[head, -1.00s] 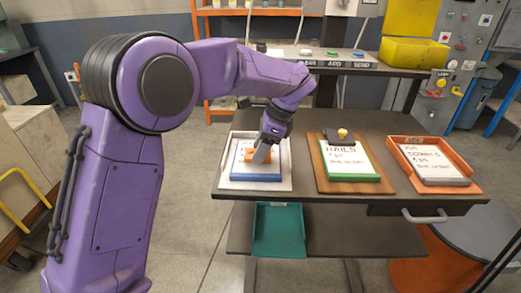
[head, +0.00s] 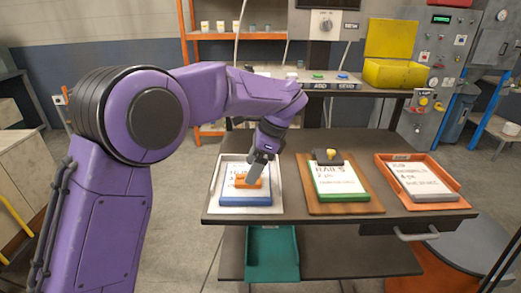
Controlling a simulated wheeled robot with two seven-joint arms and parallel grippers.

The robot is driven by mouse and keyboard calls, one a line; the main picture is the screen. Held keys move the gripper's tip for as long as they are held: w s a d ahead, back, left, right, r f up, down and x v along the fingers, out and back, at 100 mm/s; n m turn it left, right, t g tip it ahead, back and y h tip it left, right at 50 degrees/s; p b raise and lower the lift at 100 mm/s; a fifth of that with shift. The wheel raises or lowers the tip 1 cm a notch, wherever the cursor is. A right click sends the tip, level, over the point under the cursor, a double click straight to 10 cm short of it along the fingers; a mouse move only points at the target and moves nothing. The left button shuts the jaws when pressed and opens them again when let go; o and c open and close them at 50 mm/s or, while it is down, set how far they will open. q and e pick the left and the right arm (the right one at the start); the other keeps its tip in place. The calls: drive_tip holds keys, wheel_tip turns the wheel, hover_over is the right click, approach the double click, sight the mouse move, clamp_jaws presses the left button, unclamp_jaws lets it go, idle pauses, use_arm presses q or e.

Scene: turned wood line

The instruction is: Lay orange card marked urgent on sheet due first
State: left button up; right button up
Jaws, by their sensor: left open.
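An orange card (head: 243,183) lies on the left sheet (head: 234,171), a white page on a blue-edged pad in a white tray (head: 222,190). My left gripper (head: 254,180) is open, its fingertips at the card's right part and partly covering it. I cannot read the word on the card. The middle sheet (head: 335,180) is on a green-edged pad on a brown board, under a dark clip with a yellow knob. The right sheet (head: 415,176) is on a grey-edged pad in an orange tray (head: 455,183). Its handwriting and the left sheet's are too small to read surely. My right gripper is not in view.
The trays and board stand on a dark workbench (head: 300,216) with a drawer handle at front right. A teal bin (head: 272,255) is on the shelf below. Bare bench lies behind the sheets.

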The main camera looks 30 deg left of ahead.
use_arm(q)
drive_tip(key=v, duration=0.9)
drive_tip(key=shift+r+p, duration=0.2)
drive_tip(key=shift+p, duration=0.2)
